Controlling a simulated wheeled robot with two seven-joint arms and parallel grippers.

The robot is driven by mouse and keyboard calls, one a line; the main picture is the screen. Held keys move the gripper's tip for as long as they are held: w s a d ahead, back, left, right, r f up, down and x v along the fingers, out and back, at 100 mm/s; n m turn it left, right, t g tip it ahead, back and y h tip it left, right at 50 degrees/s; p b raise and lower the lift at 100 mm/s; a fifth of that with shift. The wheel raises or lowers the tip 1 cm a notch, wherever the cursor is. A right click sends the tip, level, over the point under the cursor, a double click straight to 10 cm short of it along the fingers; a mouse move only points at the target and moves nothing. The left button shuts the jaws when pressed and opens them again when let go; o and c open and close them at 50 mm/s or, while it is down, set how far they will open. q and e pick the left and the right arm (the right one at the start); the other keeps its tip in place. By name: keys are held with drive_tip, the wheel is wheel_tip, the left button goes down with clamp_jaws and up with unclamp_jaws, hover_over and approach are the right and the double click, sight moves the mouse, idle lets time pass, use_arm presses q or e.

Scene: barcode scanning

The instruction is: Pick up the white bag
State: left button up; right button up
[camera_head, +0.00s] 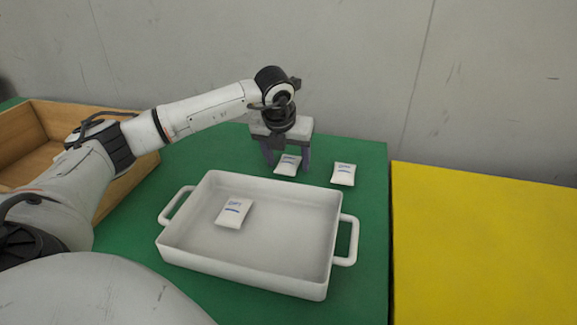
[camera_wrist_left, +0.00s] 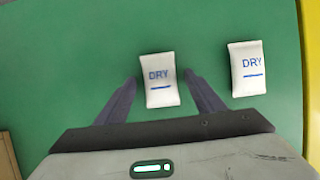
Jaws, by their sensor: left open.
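A small white bag (camera_head: 288,165) with blue marking lies on the green table behind the tray. It also shows in the left wrist view (camera_wrist_left: 160,88), where it reads "DRY". My left gripper (camera_head: 287,167) is open, pointing down, with its two fingers on either side of this bag. In the left wrist view the fingertips (camera_wrist_left: 160,80) flank the bag, with small gaps on both sides. A second white bag (camera_head: 343,174) lies just to the right, outside the fingers; it also shows in the left wrist view (camera_wrist_left: 247,76). A third white bag (camera_head: 234,213) lies inside the white tray. My right gripper is not in view.
The white two-handled tray (camera_head: 290,262) stands in front of the bags on the green table (camera_head: 365,235). A wooden box (camera_head: 30,112) is at the left, beneath my left arm. A yellow surface (camera_head: 480,245) is clear at the right. A grey wall (camera_head: 350,60) stands behind.

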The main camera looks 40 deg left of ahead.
use_arm(q)
drive_tip(key=shift+r, duration=0.15)
drive_tip(key=c, duration=1.1)
